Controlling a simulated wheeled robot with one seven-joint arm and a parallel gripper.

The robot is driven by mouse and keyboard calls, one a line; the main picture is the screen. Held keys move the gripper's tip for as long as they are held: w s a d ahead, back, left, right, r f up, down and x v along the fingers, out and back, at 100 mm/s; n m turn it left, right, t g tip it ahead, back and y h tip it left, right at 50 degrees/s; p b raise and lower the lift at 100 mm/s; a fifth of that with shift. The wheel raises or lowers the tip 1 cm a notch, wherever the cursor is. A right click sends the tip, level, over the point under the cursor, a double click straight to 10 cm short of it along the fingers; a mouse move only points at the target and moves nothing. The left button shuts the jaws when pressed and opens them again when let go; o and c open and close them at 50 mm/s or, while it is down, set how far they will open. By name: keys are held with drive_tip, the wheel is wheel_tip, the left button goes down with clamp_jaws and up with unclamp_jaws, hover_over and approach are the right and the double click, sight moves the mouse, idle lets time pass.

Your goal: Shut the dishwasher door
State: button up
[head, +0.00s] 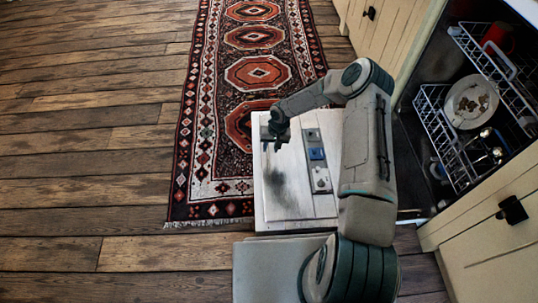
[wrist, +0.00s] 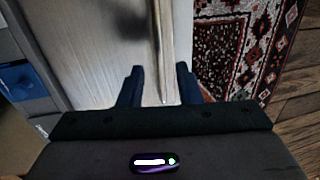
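The dishwasher door (head: 290,205) is open and lowered, with its pale inner panel facing up. The door also fills the left of the wrist view (wrist: 100,40). A dispenser strip with a blue cap (head: 317,154) is set in the panel. My gripper (head: 276,138) is at the door's outer edge, the side away from the dishwasher. In the wrist view my gripper (wrist: 160,88) has its two dark fingers apart, with the door's edge running between them. I cannot tell whether either finger touches the door. The dishwasher cavity (head: 415,130) is open at the right.
An upper rack (head: 495,65) with a red mug (head: 497,38) and a lower rack (head: 445,135) with a plate (head: 471,102) and metal items sit inside. Cream cabinets (head: 490,225) flank the opening. A patterned rug (head: 250,75) lies beyond the door; the wooden floor (head: 90,140) is clear.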

sight(268, 155)
drive_tip(key=shift+a+f+b, duration=0.2)
drive_tip(key=shift+f+b, duration=0.05)
drive_tip(key=shift+f, duration=0.65)
drive_tip(key=shift+a+f+b, duration=0.15)
drive_tip(key=shift+f+b, duration=0.1)
drive_tip(key=shift+f, duration=0.65)
